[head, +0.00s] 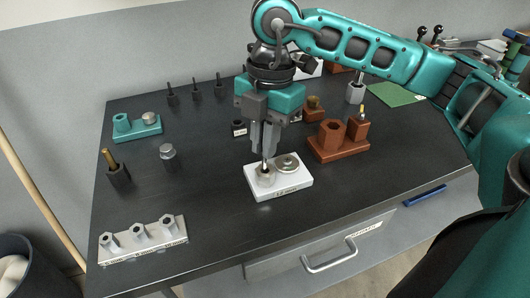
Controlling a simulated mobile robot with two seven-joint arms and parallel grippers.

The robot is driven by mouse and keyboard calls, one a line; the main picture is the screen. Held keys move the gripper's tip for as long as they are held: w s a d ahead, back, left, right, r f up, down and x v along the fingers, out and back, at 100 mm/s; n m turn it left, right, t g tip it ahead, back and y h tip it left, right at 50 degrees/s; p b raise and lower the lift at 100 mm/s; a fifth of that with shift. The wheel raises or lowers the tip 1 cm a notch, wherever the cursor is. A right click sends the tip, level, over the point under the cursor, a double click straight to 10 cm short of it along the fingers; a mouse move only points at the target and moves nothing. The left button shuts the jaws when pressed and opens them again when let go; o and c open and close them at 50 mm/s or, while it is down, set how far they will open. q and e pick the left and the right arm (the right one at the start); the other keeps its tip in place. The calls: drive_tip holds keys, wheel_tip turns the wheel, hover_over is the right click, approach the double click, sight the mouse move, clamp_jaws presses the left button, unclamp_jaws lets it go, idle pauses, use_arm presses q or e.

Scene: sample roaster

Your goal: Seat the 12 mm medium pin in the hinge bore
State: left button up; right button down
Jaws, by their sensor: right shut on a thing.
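My right gripper (265,153) points straight down over a white block (290,187) near the middle of the dark bench. Its fingers are shut on a small, thin pin (264,166), mostly hidden between the fingertips. The pin's lower end is at the mouth of a pale round boss (266,179) with a dark bore on the block's left half. I cannot tell how deep it sits. Lettering on the block's front is too small to read surely. My left gripper is not in view.
A brown fixture (340,147) stands close right of the white block. A white strip with three hexagonal bosses (143,240) is at front left. A teal fixture (138,131), a black holder (118,176) and a silver-capped post (168,157) stand left. The front middle is clear.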

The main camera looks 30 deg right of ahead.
sight(263, 171)
wheel_tip(263, 171, down, 3)
drive_tip(key=shift+r, duration=0.1)
drive_tip(key=shift+f, duration=0.2)
drive_tip(key=c, duration=1.6)
unclamp_jaws()
drive_tip(key=shift+f+b, duration=0.15)
drive_tip(key=shift+b, duration=0.15)
drive_tip(key=shift+c, duration=0.2)
drive_tip(key=o, duration=0.5)
drive_tip(key=shift+c, duration=0.2)
